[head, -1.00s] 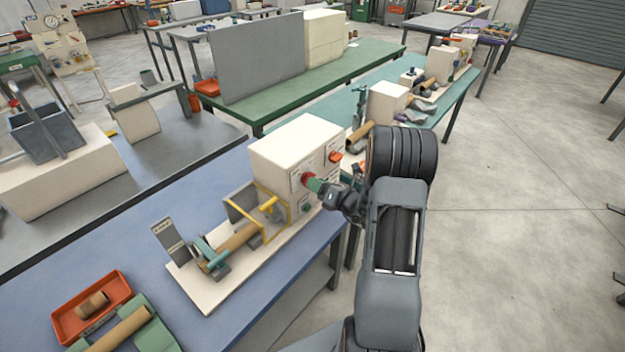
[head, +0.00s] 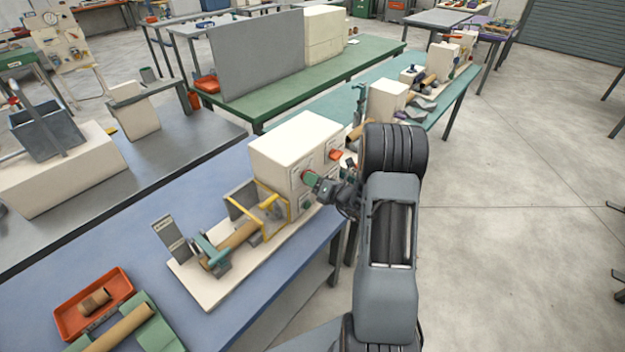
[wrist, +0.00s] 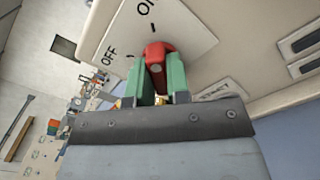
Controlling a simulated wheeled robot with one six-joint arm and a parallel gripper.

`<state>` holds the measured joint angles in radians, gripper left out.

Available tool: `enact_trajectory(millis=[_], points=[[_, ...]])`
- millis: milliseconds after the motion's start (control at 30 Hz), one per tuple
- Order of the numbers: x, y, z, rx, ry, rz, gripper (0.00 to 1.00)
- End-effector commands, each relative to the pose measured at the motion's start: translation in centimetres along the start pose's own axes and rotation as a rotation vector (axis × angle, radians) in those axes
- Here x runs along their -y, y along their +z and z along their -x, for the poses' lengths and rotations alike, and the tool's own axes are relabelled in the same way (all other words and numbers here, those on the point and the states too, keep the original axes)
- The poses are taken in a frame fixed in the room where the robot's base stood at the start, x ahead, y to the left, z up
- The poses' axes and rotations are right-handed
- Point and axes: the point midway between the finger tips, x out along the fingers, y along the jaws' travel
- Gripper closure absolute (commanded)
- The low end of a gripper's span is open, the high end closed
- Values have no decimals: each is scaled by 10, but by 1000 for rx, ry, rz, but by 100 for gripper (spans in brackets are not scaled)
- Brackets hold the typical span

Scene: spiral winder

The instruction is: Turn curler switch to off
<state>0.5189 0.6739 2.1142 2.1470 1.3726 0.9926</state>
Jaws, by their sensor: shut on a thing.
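The curler switch is a red knob (wrist: 157,50) on a white label plate (wrist: 185,35) in the wrist view. The plate reads OFF at the left and ON at the top, each with a black tick. My gripper (wrist: 158,72) is shut on the knob, with one green finger on each side. The fingers hide part of the knob, and I cannot tell exactly which mark it points to. In the head view, the white machine box (head: 290,142) carries the switch on its front face, and my gripper (head: 312,180) reaches it from the right.
An orange-red control (head: 334,155) sits right of the switch on the same face. A yellow guard frame (head: 271,217) and a brown tube (head: 232,240) stand left of the switch. The blue table (head: 90,245) bears the machine. Open floor lies to the right.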

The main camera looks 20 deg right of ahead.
Motion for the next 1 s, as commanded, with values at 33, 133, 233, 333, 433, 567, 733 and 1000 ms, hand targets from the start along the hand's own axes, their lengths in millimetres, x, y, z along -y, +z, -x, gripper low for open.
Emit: enact_trajectory(millis=[33,133,233,333,433,567,733,1000], points=[[0,0,0,0,0,0,100],[0,0,0,0,-1,0,100],[0,0,0,0,0,4,100],[1,-1,0,0,0,22,100],[2,-2,0,0,0,61,100],[3,-4,0,0,0,146,100],[4,-5,0,2,1,296,100],[5,-6,0,2,1,555,100]])
